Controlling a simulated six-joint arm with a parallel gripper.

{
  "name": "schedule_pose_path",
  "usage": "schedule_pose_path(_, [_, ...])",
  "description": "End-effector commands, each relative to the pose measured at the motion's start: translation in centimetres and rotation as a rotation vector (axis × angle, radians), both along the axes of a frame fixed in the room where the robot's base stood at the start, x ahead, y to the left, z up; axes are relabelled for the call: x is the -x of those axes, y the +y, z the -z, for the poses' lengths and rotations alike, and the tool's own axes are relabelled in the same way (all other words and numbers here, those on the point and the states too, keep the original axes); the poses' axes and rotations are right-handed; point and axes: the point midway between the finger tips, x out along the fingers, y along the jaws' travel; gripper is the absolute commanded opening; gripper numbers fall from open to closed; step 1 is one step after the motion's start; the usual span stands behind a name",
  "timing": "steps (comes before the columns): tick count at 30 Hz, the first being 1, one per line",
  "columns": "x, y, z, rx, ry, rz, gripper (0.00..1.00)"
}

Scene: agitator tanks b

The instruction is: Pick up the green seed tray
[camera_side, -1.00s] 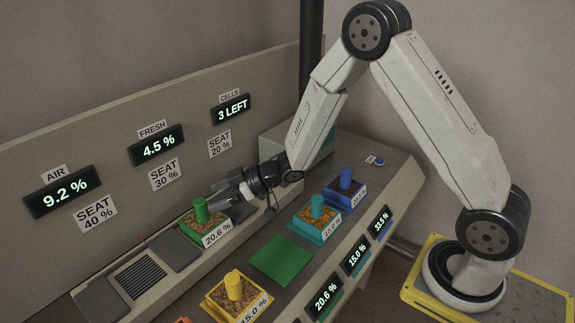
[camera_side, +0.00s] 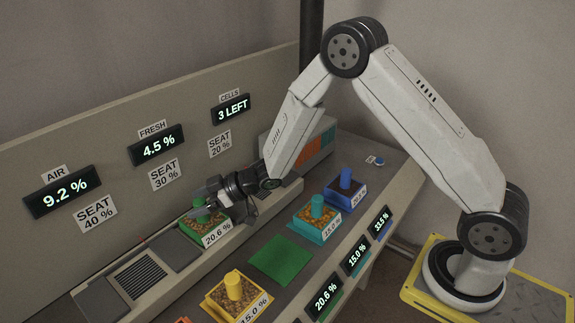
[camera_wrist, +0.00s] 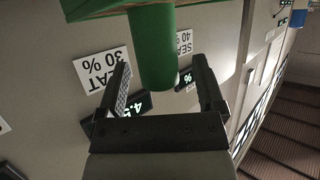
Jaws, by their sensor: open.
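The green seed tray (camera_side: 188,230) sits at the back of the bench, labelled 20.6 %, with brown seed in it and an upright green knob (camera_side: 201,217). My gripper (camera_side: 214,194) is at the knob and partly hides its top. In the wrist view the green knob (camera_wrist: 153,40) reaches in between the two fingers of my open gripper (camera_wrist: 162,68), with a gap on each side. The edge of the green tray (camera_wrist: 95,9) shows at the top of that view. I cannot tell whether a finger touches the knob.
A yellow tray (camera_side: 213,300), a teal tray (camera_side: 304,231) and a blue tray (camera_side: 338,199) stand along the front. A bare green square (camera_side: 281,260) lies between them. A dark grille (camera_side: 140,276) is left of the green tray. The upright panel (camera_side: 118,135) rises behind.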

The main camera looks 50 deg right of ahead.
Motion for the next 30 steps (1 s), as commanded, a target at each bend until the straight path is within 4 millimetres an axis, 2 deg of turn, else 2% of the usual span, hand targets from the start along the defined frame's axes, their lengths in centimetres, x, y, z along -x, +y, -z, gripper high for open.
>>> schedule_pose_path(6, [0.02, -0.02, -0.02, 0.000, 0.000, 0.000, 0.87])
schedule_pose_path(8, [0.02, -0.02, -0.02, 0.000, 0.000, 0.000, 0.68])
schedule_pose_path(12, [0.01, -0.02, -0.02, 0.000, 0.000, 0.000, 0.23])
schedule_pose_path(14, [0.02, -0.03, -0.02, 0.000, 0.000, 0.000, 0.04])
schedule_pose_path(15, [0.02, -0.03, -0.02, 0.000, 0.000, 0.000, 0.00])
schedule_pose_path(30, [0.02, -0.03, -0.02, 0.000, 0.000, 0.000, 0.00])
